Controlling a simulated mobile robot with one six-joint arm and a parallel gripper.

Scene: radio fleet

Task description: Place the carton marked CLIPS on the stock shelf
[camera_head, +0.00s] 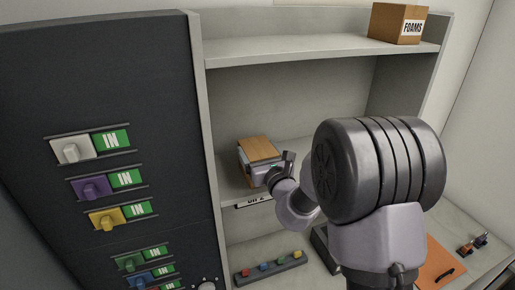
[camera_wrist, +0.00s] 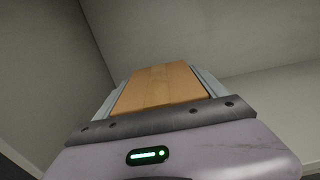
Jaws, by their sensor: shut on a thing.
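A brown carton (camera_head: 257,147) is at the left end of the middle shelf (camera_head: 316,130) of a grey shelf unit in the head view. My gripper (camera_head: 261,167) is shut on it, with the jaws along its sides. The carton also shows between the jaws (camera_wrist: 158,88) in the wrist view. No marking is readable on its visible faces. I cannot tell whether its underside touches the shelf. A label on the shelf's front edge is partly covered by my arm.
A carton marked FOAMS (camera_head: 397,24) stands on the top shelf. Below are a strip with coloured knobs (camera_head: 270,268) and an orange board (camera_head: 438,268). The middle shelf's back looks clear.

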